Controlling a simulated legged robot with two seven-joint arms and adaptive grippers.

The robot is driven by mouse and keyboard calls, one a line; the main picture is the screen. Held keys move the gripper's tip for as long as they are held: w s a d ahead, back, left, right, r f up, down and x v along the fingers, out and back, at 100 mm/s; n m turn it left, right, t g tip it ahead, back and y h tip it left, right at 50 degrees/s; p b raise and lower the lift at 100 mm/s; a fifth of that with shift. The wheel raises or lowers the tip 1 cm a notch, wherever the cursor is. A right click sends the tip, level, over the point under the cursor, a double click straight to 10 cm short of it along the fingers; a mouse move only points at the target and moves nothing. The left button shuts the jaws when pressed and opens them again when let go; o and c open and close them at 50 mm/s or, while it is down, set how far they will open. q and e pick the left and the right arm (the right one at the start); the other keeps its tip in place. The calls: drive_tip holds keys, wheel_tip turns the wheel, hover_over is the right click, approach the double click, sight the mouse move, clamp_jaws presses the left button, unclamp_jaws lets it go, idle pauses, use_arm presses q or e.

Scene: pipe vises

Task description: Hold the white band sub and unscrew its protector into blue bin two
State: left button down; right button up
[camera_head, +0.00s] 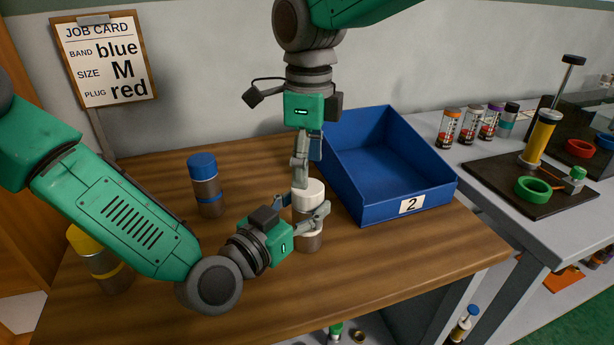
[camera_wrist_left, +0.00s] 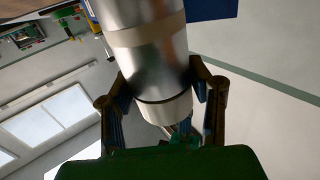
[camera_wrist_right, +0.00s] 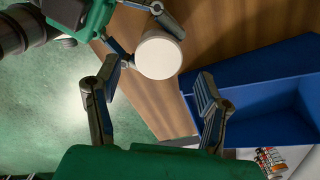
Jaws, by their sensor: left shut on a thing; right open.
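The white band sub (camera_head: 308,240) stands upright on the wooden table, a grey metal cylinder with a white protector (camera_head: 308,192) on top. My left gripper (camera_head: 306,212) is shut around the sub below the protector. In the left wrist view the sub's metal body (camera_wrist_left: 150,55) lies between the left fingers (camera_wrist_left: 165,92). My right gripper (camera_head: 303,172) is open and points down above the protector. The right wrist view shows the protector's round top (camera_wrist_right: 158,57) ahead of the open right fingers (camera_wrist_right: 155,82). Blue bin two (camera_head: 410,205), labelled 2, is right of the sub.
A blue-capped sub (camera_head: 205,185) stands behind left, and a yellow-capped one (camera_head: 100,265) is partly behind my left arm. A job card (camera_head: 105,60) is at the back left. A grey bench (camera_head: 470,155) with cans and a dark vise board (camera_head: 510,190) is at the right.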

sight(308, 191)
drive_tip(key=shift+r+m, duration=0.95)
drive_tip(key=shift+m, duration=0.05)
drive_tip(key=shift+f, duration=0.15)
wheel_tip(308, 191, down, 7)
drive_tip(key=shift+s+f, duration=0.1)
drive_tip(key=shift+f, duration=0.1)
drive_tip(key=c, duration=1.2)
drive_tip(key=shift+n, duration=1.5)
drive_tip(key=o, duration=1.3)
drive_tip(key=shift+r, duration=0.15)
